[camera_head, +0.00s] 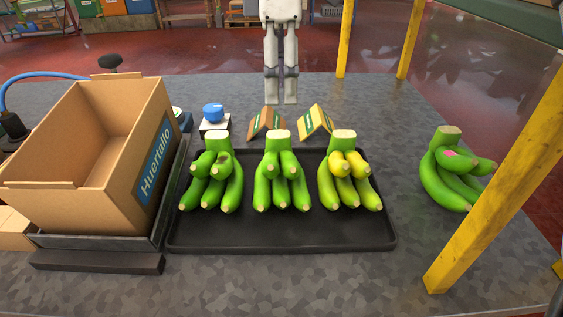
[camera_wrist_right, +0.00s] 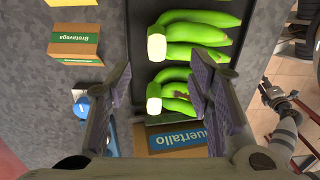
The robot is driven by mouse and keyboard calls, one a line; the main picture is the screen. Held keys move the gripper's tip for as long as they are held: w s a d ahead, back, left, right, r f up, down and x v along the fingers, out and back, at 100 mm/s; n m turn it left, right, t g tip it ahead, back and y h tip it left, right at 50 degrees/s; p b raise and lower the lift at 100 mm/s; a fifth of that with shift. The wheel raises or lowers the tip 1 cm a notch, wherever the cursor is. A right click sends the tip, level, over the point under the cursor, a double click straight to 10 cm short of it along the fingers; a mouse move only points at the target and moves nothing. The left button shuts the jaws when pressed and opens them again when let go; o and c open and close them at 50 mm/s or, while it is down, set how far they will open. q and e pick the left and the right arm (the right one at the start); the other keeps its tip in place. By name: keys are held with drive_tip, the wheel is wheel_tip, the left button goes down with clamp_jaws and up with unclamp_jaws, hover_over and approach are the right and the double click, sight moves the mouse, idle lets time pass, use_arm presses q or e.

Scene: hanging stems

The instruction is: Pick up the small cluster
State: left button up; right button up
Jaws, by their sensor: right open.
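Three green banana clusters stand on a black tray (camera_head: 280,236) in the head view: left (camera_head: 212,180), middle (camera_head: 281,180) and right (camera_head: 347,180), the right one yellower. A fourth cluster (camera_head: 455,175) with a pink mark lies off the tray. I cannot clearly tell which is the small one. My right gripper (camera_head: 283,99) hangs pointing down above the tray's far side, near the middle stem. In the right wrist view my right gripper (camera_wrist_right: 160,75) is open and empty, with stems of two clusters (camera_wrist_right: 185,102) beneath.
An open cardboard box (camera_head: 65,190) stands left of the tray. A yellow post (camera_head: 500,185) rises at the right.

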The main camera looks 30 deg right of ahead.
sight(281, 133)
wheel_tip(281, 133, down, 9)
drive_tip(key=shift+d+r, duration=0.1)
clamp_jaws()
